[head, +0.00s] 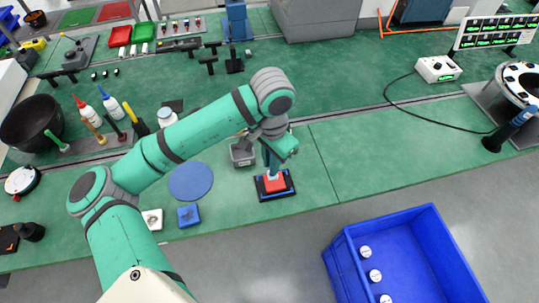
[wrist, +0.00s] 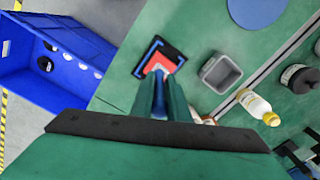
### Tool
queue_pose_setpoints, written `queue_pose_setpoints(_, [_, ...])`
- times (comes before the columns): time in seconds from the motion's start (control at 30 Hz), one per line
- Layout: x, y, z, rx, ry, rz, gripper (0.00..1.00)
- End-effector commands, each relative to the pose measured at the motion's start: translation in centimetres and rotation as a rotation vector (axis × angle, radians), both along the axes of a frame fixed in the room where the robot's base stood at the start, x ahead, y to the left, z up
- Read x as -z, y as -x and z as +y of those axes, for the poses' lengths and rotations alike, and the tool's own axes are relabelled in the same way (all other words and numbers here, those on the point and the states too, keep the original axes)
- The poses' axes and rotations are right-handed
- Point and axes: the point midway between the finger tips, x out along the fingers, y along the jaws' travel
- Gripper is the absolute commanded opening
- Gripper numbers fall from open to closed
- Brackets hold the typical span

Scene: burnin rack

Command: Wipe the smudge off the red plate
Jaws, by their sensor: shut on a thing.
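The red plate (head: 276,186) lies on a black board with blue edge marks near the front of the green bench. It also shows in the wrist view (wrist: 149,69), just beyond my fingertips. My gripper (head: 271,168) points down over the plate, shut on a narrow blue thing (wrist: 158,98) that shows between the fingers. A pale patch lies at the fingertips over the plate. I cannot tell whether it is the smudge or the lower end of the held thing, nor whether that thing touches the plate.
A small grey bin (head: 242,156) stands just behind and left of the plate. A round blue mat (head: 191,182), a blue square (head: 188,216) and a white square piece (head: 153,219) lie left. A large blue crate (head: 345,256) stands in front, right. The bench right of the plate is clear.

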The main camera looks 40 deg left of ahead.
Motion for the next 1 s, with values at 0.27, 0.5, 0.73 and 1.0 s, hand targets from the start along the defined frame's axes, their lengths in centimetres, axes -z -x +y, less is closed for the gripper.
queue_pose_setpoints(0.27, [-2.5, -0.1, -0.2, 0.006, 0.000, -0.001, 0.00])
queue_pose_setpoints(0.5, [-3.1, -0.1, -0.4, 0.009, 0.001, 0.001, 0.00])
queue_pose_setpoints(0.73, [-3.0, -0.2, -0.5, 0.011, 0.001, 0.000, 0.00])
queue_pose_setpoints(1.0, [-3.0, -0.1, -0.4, 0.008, 0.001, 0.000, 0.00])
